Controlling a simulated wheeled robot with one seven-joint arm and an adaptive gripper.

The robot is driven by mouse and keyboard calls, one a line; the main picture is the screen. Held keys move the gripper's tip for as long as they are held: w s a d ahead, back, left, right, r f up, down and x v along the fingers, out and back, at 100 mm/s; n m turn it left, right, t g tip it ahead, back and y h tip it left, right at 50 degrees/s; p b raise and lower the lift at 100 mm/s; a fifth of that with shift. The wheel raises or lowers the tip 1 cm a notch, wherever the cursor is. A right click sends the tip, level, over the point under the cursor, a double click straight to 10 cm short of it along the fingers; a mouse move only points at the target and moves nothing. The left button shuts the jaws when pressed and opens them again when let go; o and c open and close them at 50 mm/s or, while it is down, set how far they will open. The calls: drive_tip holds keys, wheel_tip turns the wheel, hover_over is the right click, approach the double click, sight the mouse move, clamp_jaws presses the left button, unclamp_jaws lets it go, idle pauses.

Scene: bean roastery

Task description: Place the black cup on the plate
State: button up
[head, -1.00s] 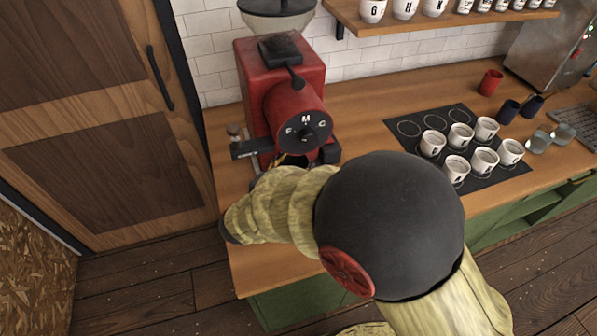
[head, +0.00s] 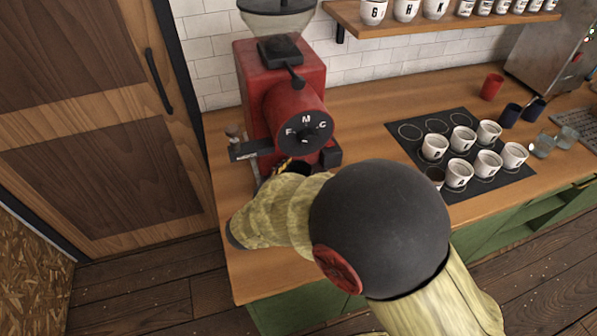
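A dark, rounded thing (head: 299,167) shows just under the red grinder's spout, above my sleeved arm. It looks like the rim of a black cup, but most of it is hidden and I cannot be sure. My arm reaches toward the grinder's foot, and its own bulk covers its end. My gripper cannot be made out, so I cannot see what it holds. Two dark blue-black cups (head: 510,114) (head: 534,107) stand at the back right of the counter. I cannot make out a plate with certainty.
The red grinder (head: 284,90) stands at the counter's left end. A black mat (head: 408,131) with ringed spots carries several white lettered cups (head: 463,138). A red cup (head: 491,87) and glasses (head: 543,145) stand to the right. The counter (head: 365,105) between grinder and mat is clear.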

drive_tip(key=o, duration=0.3)
drive_tip(key=shift+o, duration=0.2)
drive_tip(key=shift+r, duration=0.2)
drive_tip(key=p+v, duration=0.4)
drive_tip(key=v, duration=0.8)
